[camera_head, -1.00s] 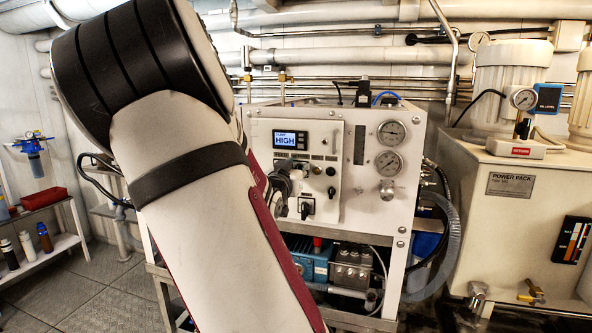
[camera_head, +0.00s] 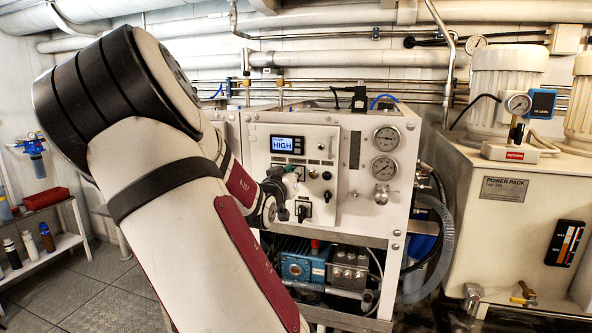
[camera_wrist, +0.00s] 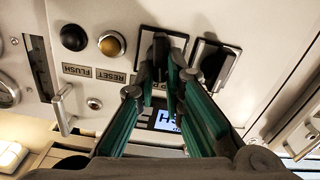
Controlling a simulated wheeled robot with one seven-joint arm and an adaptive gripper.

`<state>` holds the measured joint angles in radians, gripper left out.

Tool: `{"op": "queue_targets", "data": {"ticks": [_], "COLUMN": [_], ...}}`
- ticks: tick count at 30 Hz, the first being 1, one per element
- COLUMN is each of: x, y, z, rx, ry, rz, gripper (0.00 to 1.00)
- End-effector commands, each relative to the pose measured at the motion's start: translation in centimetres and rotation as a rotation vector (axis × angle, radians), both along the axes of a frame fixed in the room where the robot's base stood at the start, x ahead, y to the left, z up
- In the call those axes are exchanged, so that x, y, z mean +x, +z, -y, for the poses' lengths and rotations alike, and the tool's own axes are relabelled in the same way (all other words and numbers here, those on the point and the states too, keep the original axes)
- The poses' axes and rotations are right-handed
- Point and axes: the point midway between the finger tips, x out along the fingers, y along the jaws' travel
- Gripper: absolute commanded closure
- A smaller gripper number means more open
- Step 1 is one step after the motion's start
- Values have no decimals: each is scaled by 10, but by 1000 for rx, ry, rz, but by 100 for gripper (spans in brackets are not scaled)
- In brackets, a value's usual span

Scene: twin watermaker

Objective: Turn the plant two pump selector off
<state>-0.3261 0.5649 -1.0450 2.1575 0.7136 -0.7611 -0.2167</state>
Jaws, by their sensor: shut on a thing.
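The control panel (camera_head: 326,165) carries a lit display (camera_head: 287,143) reading HIGH. Two black pump selectors show side by side in the wrist view, which sees the panel upside down: one nearer the middle (camera_wrist: 160,48) and one to its right (camera_wrist: 213,58). I cannot read which is plant two. My gripper (camera_wrist: 162,84) has its green fingers on either side of the middle selector's handle and is shut on it; the fingers hide part of the handle.
A black button (camera_wrist: 73,37) and an amber button (camera_wrist: 111,43), above FLUSH and RESET labels, sit left of the selectors in the wrist view. A toggle-like lever (camera_wrist: 62,108) sticks out nearby. Pressure gauges (camera_head: 386,139) are right of the panel.

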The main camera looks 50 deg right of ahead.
Motion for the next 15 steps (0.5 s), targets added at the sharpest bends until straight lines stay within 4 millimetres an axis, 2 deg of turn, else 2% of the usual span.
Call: {"op": "queue_targets", "data": {"ticks": [1, 15], "x": [-1, 5], "y": [6, 3], "z": [1, -1], "rx": [-24, -196], "ry": [1, 0], "rz": [-38, -443], "gripper": [100, 100]}}
